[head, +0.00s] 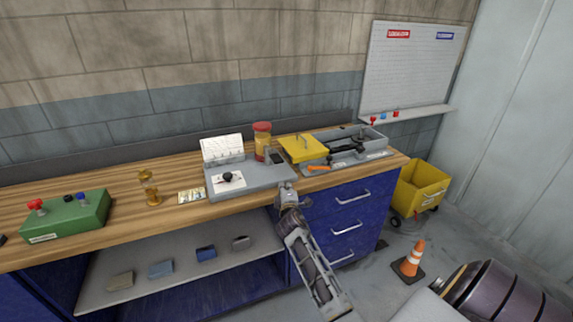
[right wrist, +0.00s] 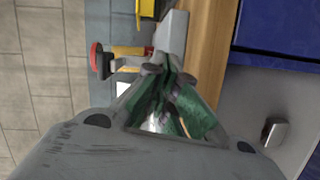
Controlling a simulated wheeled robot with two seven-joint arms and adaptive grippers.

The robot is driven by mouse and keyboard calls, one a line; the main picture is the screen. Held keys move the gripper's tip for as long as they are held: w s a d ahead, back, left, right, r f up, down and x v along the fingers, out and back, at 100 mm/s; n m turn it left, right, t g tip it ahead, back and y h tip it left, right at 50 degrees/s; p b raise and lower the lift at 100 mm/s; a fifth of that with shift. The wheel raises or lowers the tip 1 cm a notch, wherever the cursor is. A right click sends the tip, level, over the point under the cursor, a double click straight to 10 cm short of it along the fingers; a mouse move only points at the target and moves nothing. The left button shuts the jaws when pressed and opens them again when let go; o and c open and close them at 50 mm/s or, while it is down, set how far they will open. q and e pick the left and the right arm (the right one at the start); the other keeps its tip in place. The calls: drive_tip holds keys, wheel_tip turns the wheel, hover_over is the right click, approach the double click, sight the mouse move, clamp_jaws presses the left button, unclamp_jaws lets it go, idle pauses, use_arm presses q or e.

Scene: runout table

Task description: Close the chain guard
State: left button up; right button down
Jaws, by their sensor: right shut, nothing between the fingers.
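The yellow chain guard (head: 301,148) with a handle on top sits at the left end of a grey housing (head: 376,141) on the bench's right part. Dark parts inside the housing (head: 348,147) lie uncovered to the guard's right. In the right wrist view the yellow guard (right wrist: 147,9) is cut off at the top edge. My right gripper (head: 287,190) is shut and empty at the bench's front edge, in front of and apart from the guard. Its fingers (right wrist: 168,72) also show in the right wrist view. My left gripper is out of view.
A grey panel (head: 262,180) with a black knob lies just left of my right gripper. A red-lidded jar (head: 262,142) stands behind it. An orange-handled tool (head: 319,167) lies before the guard. A green control box (head: 66,215) is far left. A cone (head: 412,259) stands on the floor.

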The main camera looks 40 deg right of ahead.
drive_tip(key=shift+w+d+r+n+t, duration=0.2)
drive_tip(key=shift+w+r+n+t, duration=0.35)
drive_tip(key=shift+w, duration=0.35)
drive_tip(key=shift+w+d+r+n+t, duration=0.15)
drive_tip(key=shift+w+r+n+t, duration=0.2)
drive_tip(key=shift+w+r+n, duration=0.4)
drive_tip(key=shift+w+f, duration=0.15)
drive_tip(key=shift+w, duration=0.15)
